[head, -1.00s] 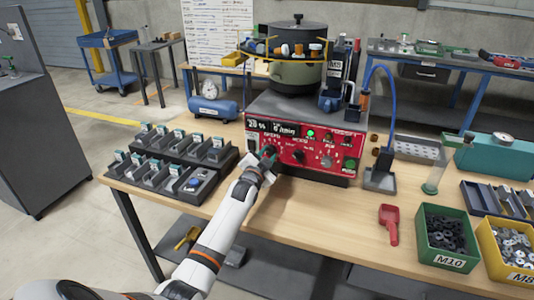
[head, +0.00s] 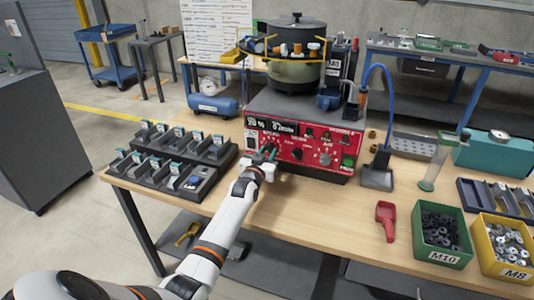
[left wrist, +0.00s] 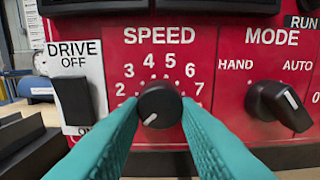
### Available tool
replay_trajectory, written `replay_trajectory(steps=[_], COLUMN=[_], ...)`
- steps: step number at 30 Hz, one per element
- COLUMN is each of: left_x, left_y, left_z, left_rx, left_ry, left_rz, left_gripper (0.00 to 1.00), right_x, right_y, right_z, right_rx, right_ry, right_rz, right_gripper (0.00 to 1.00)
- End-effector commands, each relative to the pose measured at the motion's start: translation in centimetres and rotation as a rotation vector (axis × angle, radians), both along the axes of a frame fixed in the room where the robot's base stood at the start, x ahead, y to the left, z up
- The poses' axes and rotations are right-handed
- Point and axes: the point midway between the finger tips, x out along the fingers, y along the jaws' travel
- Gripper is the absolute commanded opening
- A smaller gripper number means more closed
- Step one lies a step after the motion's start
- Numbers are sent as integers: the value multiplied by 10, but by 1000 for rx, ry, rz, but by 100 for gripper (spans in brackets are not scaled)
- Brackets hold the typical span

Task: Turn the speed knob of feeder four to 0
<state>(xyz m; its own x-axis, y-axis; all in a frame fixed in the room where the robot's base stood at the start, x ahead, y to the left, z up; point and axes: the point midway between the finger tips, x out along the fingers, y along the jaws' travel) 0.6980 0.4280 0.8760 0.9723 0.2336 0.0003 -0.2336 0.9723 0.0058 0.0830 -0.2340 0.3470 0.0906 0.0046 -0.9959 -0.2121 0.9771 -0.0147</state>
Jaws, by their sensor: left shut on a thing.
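The feeder's red control panel (head: 304,147) faces me at the middle of the bench. My left gripper (head: 269,153) is at its left part. In the left wrist view its teal fingers (left wrist: 160,125) are shut on the black speed knob (left wrist: 160,104), one on each side. The knob's white pointer points down and left. Scale numbers 2 to 7 show around it; the lower ends of the scale are hidden by the fingers. My right gripper is not in view.
The drive switch (left wrist: 73,100) is left of the speed knob and the mode knob (left wrist: 279,106) is right of it, pointing toward AUTO. Black racks (head: 172,158) stand left of the panel. A red scoop (head: 386,220) lies at the front right.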

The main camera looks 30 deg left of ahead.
Motion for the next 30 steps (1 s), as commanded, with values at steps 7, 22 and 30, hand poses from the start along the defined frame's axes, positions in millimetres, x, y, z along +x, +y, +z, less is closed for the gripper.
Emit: replay_trajectory(steps=[7,22,30], left_x=[0,0,-3], left_y=[0,0,-1], left_z=[-1,-1,0], left_rx=[-23,-22,-21], left_ry=[-3,-3,-4], left_rz=[0,0,0], left_gripper=[6,51,51], right_x=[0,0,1], right_y=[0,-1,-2], right_z=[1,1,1], right_rx=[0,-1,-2], right_ry=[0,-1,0], right_rz=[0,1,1], right_gripper=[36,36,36])
